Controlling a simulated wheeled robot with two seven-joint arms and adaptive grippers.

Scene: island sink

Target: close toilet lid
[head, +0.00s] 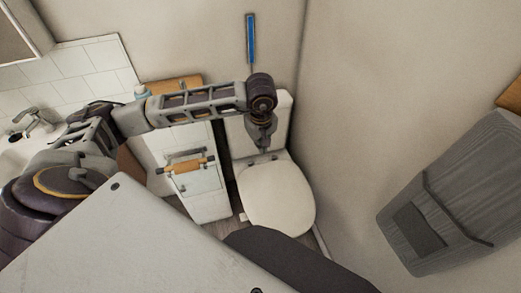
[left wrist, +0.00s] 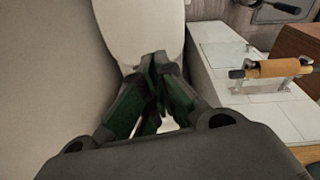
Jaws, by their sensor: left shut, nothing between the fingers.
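The white toilet (head: 276,205) stands in the corner by the right wall. Its lid lies down flat over the bowl, and the tank (head: 279,124) is upright behind it. The white lid (left wrist: 140,25) also shows in the left wrist view, just beyond the fingers. My left gripper (head: 264,150) is at the back of the lid, in front of the tank, pointing down. In the left wrist view my left gripper (left wrist: 157,85) has its fingers together with nothing between them. I cannot tell whether it touches the lid. My right gripper is not in view.
A white cabinet (head: 207,205) with a toilet roll (head: 190,165) on its side stands left of the toilet. A sink faucet (head: 38,118) is at the far left. A grey bin-like wall fixture (head: 452,200) is at the right. A blue-handled object (head: 250,38) is behind the tank.

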